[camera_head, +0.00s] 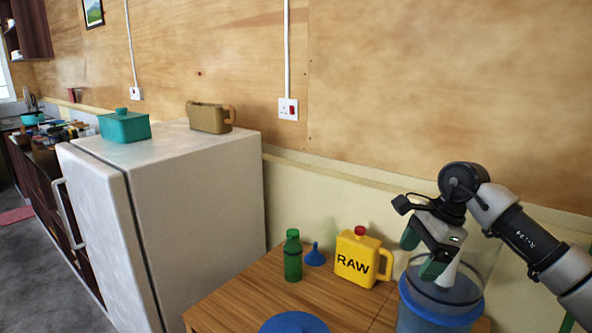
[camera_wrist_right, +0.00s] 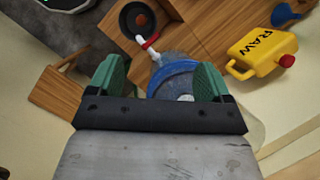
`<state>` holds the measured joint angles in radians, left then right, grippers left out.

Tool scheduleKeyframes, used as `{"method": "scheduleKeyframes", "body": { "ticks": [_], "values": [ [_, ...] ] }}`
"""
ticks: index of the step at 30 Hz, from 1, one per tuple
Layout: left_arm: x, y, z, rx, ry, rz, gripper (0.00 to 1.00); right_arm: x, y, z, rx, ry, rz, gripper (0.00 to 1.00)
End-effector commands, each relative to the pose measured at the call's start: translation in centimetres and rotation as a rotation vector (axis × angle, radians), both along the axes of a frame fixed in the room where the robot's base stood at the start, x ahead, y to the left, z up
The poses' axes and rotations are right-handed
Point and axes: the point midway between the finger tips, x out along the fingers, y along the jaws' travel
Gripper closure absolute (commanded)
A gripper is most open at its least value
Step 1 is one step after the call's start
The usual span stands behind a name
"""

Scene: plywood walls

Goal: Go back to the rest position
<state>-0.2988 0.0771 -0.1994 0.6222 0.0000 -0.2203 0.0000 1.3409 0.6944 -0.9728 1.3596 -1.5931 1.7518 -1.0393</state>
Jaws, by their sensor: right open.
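My right gripper (camera_head: 422,254) is at the right of the head view, over a clear container with a blue rim (camera_head: 440,312). Its green fingers are apart, and the right wrist view shows them open (camera_wrist_right: 160,80). The blue-rimmed container (camera_wrist_right: 170,76) shows beyond and between the fingers there; I see nothing clamped between them. A pale cone-like shape shows by the fingers in the head view; I cannot tell what it is. My left gripper is in neither view.
A yellow RAW jug (camera_head: 357,258), a blue funnel (camera_head: 315,256), a green bottle (camera_head: 293,256) and a blue round lid-like thing (camera_head: 294,323) are on the wooden table (camera_head: 240,298).

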Motion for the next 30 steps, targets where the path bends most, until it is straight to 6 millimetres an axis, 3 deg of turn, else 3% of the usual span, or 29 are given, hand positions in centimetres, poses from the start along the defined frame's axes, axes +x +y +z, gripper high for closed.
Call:
{"method": "scheduleKeyframes", "body": {
  "ticks": [11, 15, 18, 23, 26, 30],
  "values": [
    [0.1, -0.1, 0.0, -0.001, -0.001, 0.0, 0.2, -2.1, 12.2, -3.5, 0.531, 0.019, -0.043, 0.2],
    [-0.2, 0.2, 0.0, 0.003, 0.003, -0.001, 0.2, -4.2, 17.9, -3.1, 0.906, 0.118, -0.164, 0.2],
    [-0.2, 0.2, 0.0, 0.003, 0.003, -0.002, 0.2, -5.5, 20.2, -1.8, 1.185, 0.229, -0.308, 0.2],
    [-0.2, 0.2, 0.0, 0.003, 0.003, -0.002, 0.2, -6.3, 20.5, -0.2, 1.594, 0.464, -0.618, 0.2],
    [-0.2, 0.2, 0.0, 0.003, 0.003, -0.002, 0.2, -6.2, 18.8, -0.3, 1.814, 0.633, -0.861, 0.2],
    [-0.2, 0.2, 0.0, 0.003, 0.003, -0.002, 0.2, -6.2, 15.0, -2.6, 2.064, 0.886, -1.258, 0.2]
  ]
}}
